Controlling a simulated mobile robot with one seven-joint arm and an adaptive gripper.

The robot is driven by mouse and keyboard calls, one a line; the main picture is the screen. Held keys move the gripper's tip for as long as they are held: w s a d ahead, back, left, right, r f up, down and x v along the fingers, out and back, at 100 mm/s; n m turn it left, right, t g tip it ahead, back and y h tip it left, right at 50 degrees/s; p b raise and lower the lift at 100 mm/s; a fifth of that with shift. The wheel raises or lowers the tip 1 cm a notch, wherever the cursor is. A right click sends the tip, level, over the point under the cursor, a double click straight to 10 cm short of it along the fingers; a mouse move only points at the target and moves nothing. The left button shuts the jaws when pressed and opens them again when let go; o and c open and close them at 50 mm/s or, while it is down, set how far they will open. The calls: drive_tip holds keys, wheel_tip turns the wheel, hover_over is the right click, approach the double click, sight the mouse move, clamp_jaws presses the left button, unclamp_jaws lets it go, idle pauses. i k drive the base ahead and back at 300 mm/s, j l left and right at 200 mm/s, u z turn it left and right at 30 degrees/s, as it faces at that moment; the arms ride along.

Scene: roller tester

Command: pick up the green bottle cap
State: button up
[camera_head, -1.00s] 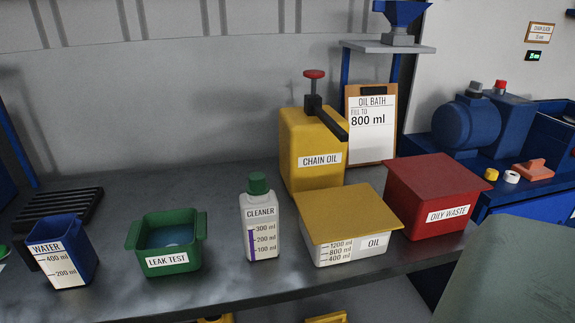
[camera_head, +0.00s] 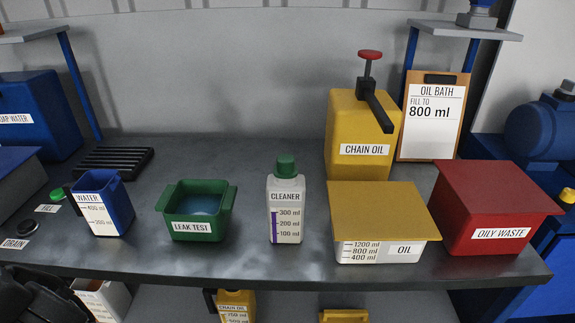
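The green bottle cap (camera_head: 286,167) sits on top of the white cleaner bottle (camera_head: 286,208). The bottle stands upright near the middle of the grey bench, with a purple level strip on its front. A dark mechanical shape that looks like my gripper (camera_head: 42,300) shows at the bottom left corner, cut off by the picture edge. It is far from the cap, and its fingers cannot be made out.
The green leak test tub (camera_head: 197,228) is left of the bottle, and the yellow-lidded oil box (camera_head: 385,210) is close on its right. The yellow chain oil can (camera_head: 352,130) stands behind to the right. A blue water jug (camera_head: 104,203) is further left. Bench behind the bottle is clear.

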sight(285, 168)
drive_tip(key=u, duration=1)
drive_tip(key=l+u, duration=0.65)
drive_tip(key=l, duration=0.15)
drive_tip(key=k+l, duration=0.1)
drive_tip(key=l, duration=0.4)
drive_tip(key=k+l, duration=0.1)
drive_tip(key=l, duration=0.45)
